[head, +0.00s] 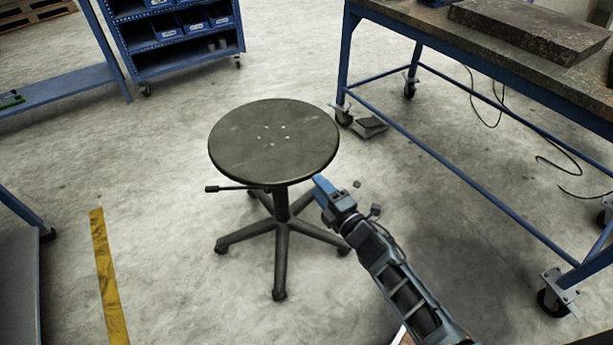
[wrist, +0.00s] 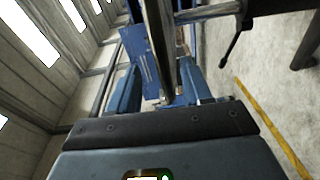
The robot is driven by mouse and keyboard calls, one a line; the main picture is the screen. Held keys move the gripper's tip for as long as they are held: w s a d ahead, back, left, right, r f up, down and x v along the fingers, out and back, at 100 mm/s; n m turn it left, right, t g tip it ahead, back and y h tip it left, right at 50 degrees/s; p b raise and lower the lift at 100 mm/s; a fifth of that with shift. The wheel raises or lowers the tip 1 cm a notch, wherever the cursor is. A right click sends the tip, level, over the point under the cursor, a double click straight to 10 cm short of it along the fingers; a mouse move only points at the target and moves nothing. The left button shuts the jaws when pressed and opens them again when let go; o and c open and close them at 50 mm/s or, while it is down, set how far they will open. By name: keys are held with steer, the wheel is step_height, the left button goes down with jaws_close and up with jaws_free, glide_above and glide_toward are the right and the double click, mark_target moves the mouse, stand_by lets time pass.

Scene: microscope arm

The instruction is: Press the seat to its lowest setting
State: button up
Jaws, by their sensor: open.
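The stool's round dark seat (head: 273,142) stands level on a central post with a star base (head: 280,228) in the head view. Its height lever (head: 228,188) sticks out to the left under the seat. My gripper (head: 320,184) is at the seat's near right rim. In the wrist view the seat (wrist: 154,30) shows edge-on as an upright band, and the lever (wrist: 235,40) shows to its right. My gripper's blue fingers (wrist: 159,72) are open, one on each side of that band. I cannot tell whether they touch it.
A blue-framed workbench (head: 470,45) stands to the right, with a dark slab (head: 530,30) on top. A blue shelf rack (head: 180,45) stands at the back. A yellow floor strip (head: 108,275) runs at left. The floor around the stool is mostly clear.

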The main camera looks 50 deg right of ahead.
mark_target(305, 170)
steer(key=x, duration=0.8)
steer(key=shift+w+d+f+b, duration=0.1)
steer(key=shift+d+b, duration=0.1)
steer(key=shift+b, duration=0.1)
jaws_close()
stand_by(0.3)
